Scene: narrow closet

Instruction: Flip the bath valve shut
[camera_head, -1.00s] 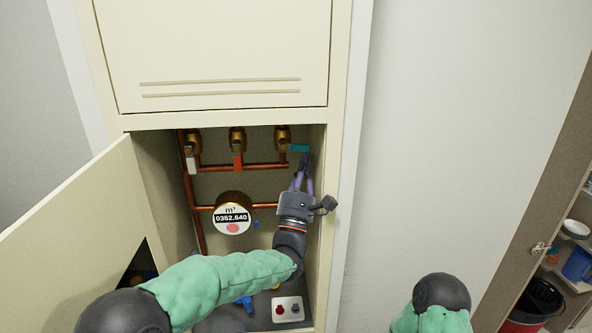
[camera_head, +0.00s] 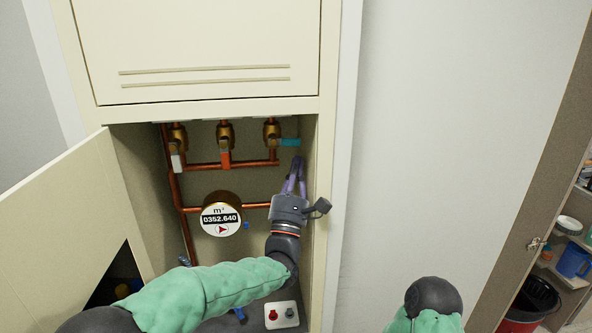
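Three brass valves sit in a row at the top inside the open cabinet. The left one has a white handle (camera_head: 176,161) hanging down, and the middle one has an orange-red handle (camera_head: 226,158) hanging down. The right one has a teal handle (camera_head: 290,142) pointing sideways to the right. No label shows which is the bath valve. My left gripper (camera_head: 298,161) points up just below the teal handle, with a small gap visible. Its purple fingers converge at the tips, with nothing seen between them. My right gripper is out of view; only part of my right arm shows at the bottom.
A water meter (camera_head: 221,217) hangs on copper pipes left of my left gripper. The cabinet's right wall (camera_head: 309,150) is close beside the fingers. The cabinet door (camera_head: 65,215) stands open at left. A small panel (camera_head: 282,315) with a red and a grey knob lies below.

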